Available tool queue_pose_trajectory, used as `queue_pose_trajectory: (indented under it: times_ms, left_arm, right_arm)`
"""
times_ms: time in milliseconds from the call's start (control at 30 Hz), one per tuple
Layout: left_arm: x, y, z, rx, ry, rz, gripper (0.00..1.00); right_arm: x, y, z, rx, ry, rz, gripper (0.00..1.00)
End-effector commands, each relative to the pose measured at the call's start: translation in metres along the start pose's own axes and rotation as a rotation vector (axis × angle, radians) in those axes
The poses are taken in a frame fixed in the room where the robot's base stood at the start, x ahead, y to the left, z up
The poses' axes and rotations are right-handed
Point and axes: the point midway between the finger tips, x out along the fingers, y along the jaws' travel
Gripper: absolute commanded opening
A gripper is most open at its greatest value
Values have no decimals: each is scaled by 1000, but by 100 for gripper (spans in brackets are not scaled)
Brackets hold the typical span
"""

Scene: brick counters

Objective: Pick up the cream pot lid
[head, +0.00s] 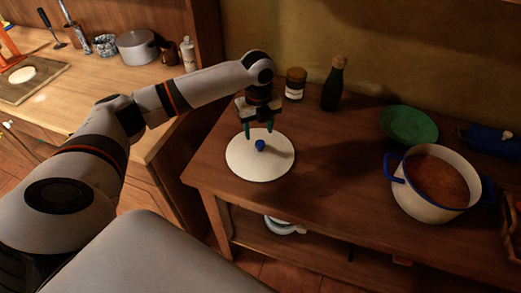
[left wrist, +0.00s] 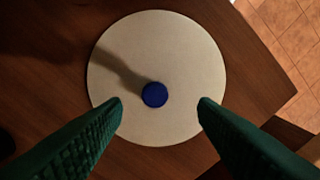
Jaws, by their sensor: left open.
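The cream pot lid (head: 260,168) is a round, flat disc with a blue knob (head: 260,145) at its middle. It lies on the wooden table near its left end. My left gripper (head: 259,133) is open, above the lid and pointing down, with the knob close to its fingertips. In the left wrist view the lid (left wrist: 180,55) lies below, and its blue knob (left wrist: 154,95) shows between the two green fingers, nearer the left one. The fingers do not touch the knob in that view. My right gripper is not in view.
A cream pot (head: 430,200) with blue handles and brown contents stands at the right. A green bowl (head: 409,124), a dark bottle (head: 333,88) and a jar (head: 295,84) stand toward the wall. The table between lid and pot is clear. A wooden counter (head: 110,95) is at the left.

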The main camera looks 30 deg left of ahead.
Motion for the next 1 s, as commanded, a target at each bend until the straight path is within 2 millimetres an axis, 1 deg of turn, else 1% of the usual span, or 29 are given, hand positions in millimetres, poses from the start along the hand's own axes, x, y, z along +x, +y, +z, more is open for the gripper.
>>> queue_pose_trajectory:
  times_ms: [67, 167, 233, 300, 400, 500, 700, 733, 767, 1000]
  left_arm:
    - [4, 0, 0, 0, -1, 0, 54]
    - [14, 2, 0, 1, -2, -2, 54]
    - [24, 3, -1, 1, -2, -2, 54]
    - [35, 5, -2, 0, -2, -2, 54]
    - [48, 4, -2, 1, 0, 0, 54]
    - [55, 4, -2, 2, 1, 0, 54]
    - [56, 4, -2, 2, 1, 1, 54]
    - [56, 4, -2, 2, 1, 1, 52]
    - [56, 4, -2, 1, 1, 1, 47]
    - [55, 4, -2, 1, 1, 1, 8]
  right_arm:
    - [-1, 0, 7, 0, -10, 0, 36]
    - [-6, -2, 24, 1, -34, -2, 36]
    - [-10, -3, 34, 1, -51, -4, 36]
    - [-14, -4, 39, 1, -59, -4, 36]
    - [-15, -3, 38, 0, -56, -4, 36]
    - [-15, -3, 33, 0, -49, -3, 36]
    - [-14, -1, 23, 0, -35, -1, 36]
    - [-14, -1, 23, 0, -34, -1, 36]
    - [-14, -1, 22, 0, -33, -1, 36]
    - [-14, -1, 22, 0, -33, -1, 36]
